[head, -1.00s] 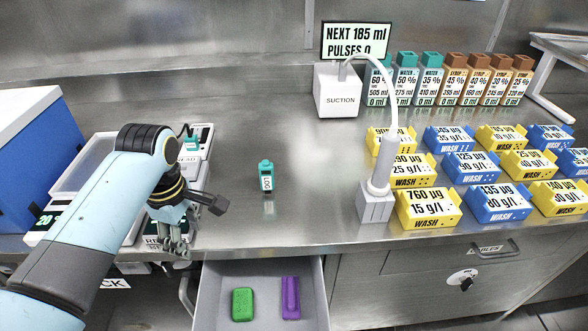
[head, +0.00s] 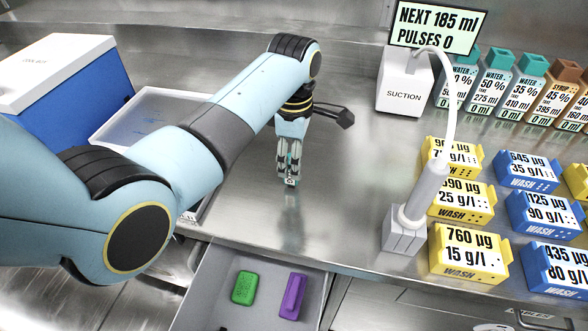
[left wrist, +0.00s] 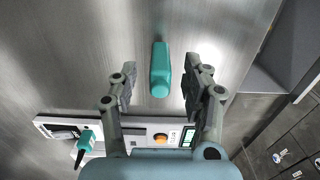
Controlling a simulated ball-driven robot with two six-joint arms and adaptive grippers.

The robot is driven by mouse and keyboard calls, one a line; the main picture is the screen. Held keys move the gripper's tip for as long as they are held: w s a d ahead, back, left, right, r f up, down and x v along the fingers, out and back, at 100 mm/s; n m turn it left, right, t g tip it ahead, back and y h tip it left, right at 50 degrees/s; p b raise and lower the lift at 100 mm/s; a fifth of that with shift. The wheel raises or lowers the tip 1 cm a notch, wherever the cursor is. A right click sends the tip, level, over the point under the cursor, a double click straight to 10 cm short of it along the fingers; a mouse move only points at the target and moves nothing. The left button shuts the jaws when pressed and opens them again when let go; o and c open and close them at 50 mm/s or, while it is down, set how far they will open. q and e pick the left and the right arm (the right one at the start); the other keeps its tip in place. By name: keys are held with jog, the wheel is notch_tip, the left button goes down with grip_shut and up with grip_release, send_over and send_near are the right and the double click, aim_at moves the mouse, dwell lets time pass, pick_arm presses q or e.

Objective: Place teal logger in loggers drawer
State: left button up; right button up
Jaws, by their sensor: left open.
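The teal logger (left wrist: 160,72) stands on the steel bench, between the two spread fingers of my left gripper (left wrist: 160,80) in the left wrist view, with a gap on each side. In the head view my left gripper (head: 289,176) points down at the bench and hides most of the logger. It is open and not closed on anything. An open grey drawer (head: 269,266) below the bench edge holds a green block (head: 244,288) on the left and a purple block (head: 292,296) on the right. My right gripper is not in view.
A suction stand (head: 404,82) and a probe holder (head: 404,232) with a hose stand right of the gripper. Yellow (head: 468,252) and blue wash boxes (head: 545,215) lie beyond. A white tray (head: 150,112) and blue cool box (head: 75,100) are left. A panel with another teal item (left wrist: 86,138) is near.

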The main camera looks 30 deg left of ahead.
pick_arm(q)
jog(key=shift+w+f, duration=0.1)
jog(key=shift+f, duration=0.3)
jog(key=f, duration=0.4)
jog(key=shift+s+f, duration=0.2)
jog(key=shift+f, duration=0.05)
jog(key=shift+w+f, duration=0.1)
jog(key=shift+f, duration=0.1)
grip_shut()
